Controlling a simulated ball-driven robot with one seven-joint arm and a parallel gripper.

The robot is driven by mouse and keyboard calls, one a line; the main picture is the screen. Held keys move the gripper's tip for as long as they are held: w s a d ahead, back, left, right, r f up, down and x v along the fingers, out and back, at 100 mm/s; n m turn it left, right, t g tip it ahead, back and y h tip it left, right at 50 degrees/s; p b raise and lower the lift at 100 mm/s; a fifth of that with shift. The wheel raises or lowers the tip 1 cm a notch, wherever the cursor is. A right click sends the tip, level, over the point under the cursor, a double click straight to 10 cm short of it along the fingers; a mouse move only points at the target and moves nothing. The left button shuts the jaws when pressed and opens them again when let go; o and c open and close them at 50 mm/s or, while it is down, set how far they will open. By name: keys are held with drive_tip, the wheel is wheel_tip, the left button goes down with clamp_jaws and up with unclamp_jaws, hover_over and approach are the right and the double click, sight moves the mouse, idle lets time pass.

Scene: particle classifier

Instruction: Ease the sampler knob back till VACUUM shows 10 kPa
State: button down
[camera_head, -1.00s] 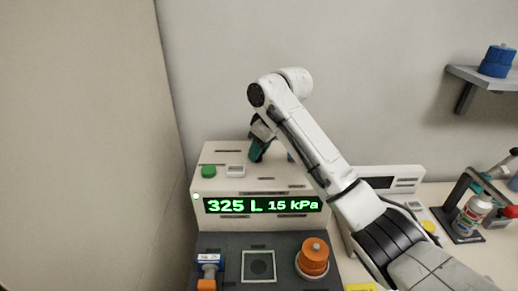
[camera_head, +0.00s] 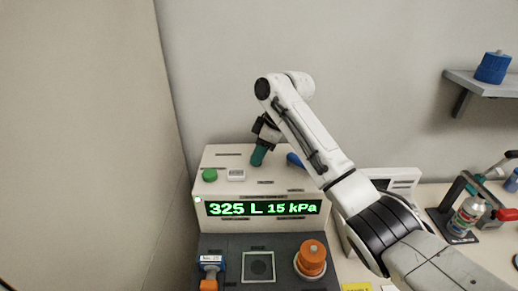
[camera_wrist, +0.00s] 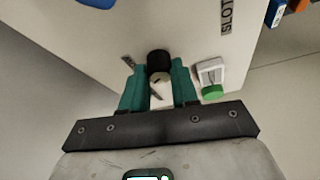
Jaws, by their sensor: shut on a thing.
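The cream classifier unit (camera_head: 225,216) has a lit green display (camera_head: 263,208) on its front. It reads 325 L and 15 kPa. My gripper (camera_head: 258,157) points down at the unit's top, toward the back. In the wrist view its two teal fingers (camera_wrist: 157,72) stand on either side of a small knob (camera_wrist: 160,91) with a dark pointer line, and are shut on it. A black cylinder (camera_wrist: 158,60) shows just beyond, between the fingertips. In the head view the fingers hide the knob.
A green button (camera_head: 210,175) and a white switch (camera_head: 236,174) sit left of my gripper. A blue handle (camera_head: 295,160) is just right of it. An orange knob (camera_head: 312,257) and a square plate (camera_head: 258,267) lie in front. A wall stands close on the left.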

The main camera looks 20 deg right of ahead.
drive_tip(key=n, duration=0.2)
drive_tip(key=shift+w+n+g+y, duration=0.1)
drive_tip(key=shift+n+g+y, duration=0.2)
drive_tip(key=shift+n+g, duration=0.1)
drive_tip(key=shift+n+g+b, duration=0.5)
drive_tip(key=shift+n+b, duration=0.25)
drive_tip(key=shift+n, duration=0.55)
drive_tip(key=c, duration=0.9)
unclamp_jaws()
drive_tip(key=shift+o, duration=0.2)
drive_tip(key=shift+d, duration=0.1)
drive_tip(key=b+v, duration=0.1)
drive_tip(key=v, duration=0.9)
drive_tip(key=shift+w+r, duration=0.15)
drive_tip(key=shift+r, duration=0.2)
drive_tip(key=shift+d, duration=0.15)
